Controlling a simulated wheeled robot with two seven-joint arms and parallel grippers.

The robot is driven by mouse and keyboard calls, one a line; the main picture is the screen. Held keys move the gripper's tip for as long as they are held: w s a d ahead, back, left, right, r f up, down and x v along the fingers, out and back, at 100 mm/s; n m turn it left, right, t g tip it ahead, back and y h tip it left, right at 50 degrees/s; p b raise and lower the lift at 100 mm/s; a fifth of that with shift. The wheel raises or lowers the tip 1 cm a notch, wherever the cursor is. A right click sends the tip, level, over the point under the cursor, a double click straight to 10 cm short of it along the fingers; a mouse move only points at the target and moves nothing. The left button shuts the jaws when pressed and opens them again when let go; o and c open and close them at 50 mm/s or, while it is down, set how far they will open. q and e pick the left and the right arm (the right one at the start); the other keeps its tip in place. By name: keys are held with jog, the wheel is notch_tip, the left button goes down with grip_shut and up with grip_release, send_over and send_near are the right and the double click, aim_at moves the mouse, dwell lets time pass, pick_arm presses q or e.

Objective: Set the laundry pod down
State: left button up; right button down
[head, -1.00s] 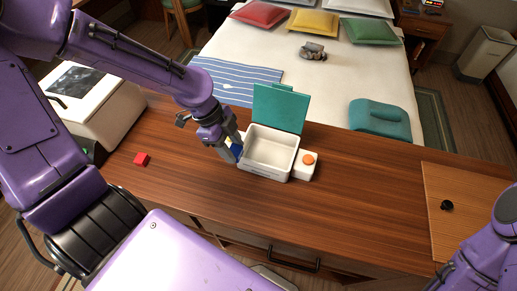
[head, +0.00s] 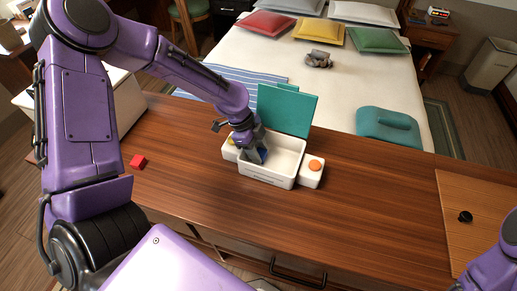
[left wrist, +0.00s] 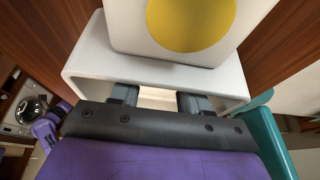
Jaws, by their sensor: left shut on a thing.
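My left gripper (head: 257,155) is shut on the blue laundry pod (head: 263,155), at the left part of the white box (head: 270,179). The pod is within the box's opening, mostly covered by the fingers; I cannot tell whether it touches the floor. The box's teal lid (head: 288,109) stands open at the back. In the left wrist view, the fingers (left wrist: 160,98) reach down past the box's rim (left wrist: 85,75), and the pod is hidden. My right arm shows at the lower right, but its gripper is out of view.
A white block with a yellow disc (head: 231,141) stands against the box's left side, and one with an orange disc (head: 313,173) at its right. A board with a black knob (head: 465,216) is at right.

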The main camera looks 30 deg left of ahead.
pick_arm(q)
jog(key=o, duration=1)
jog(key=shift+f, duration=0.1)
jog(key=v, duration=1.2)
jog(key=shift+r, duration=0.2)
